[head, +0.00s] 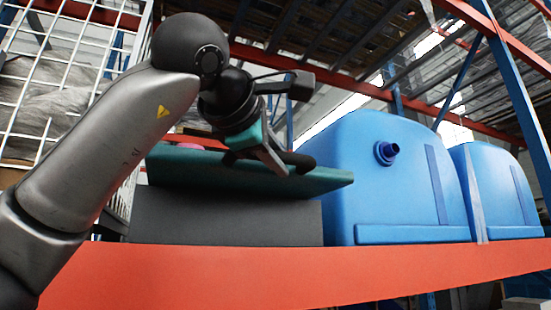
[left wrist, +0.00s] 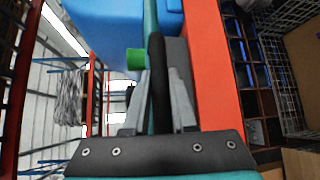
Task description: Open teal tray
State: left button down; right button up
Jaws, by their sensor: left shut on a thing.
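The teal tray (head: 325,181) sits on top of a grey block on the orange shelf, its long front panel facing me. In the left wrist view the teal tray (left wrist: 150,14) shows as a narrow strip. My left gripper (head: 284,163) is at the tray's front, shut on its dark handle (head: 300,160). In the left wrist view the dark bar of the handle (left wrist: 158,70) runs between the two fingers of my left gripper (left wrist: 157,95). The gripper hides part of the tray's front. My right gripper is not in view.
The grey block (head: 230,217) stands on the orange shelf beam (head: 300,275). Blue tanks (head: 400,190) stand close to the tray's right. White wire mesh (head: 60,80) is at left.

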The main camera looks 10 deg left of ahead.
pick_arm(q)
jog(key=c, duration=0.7)
grip_release()
jog(key=b+v, duration=0.2)
jog(key=v, duration=1.3)
jog(key=shift+s, duration=0.15)
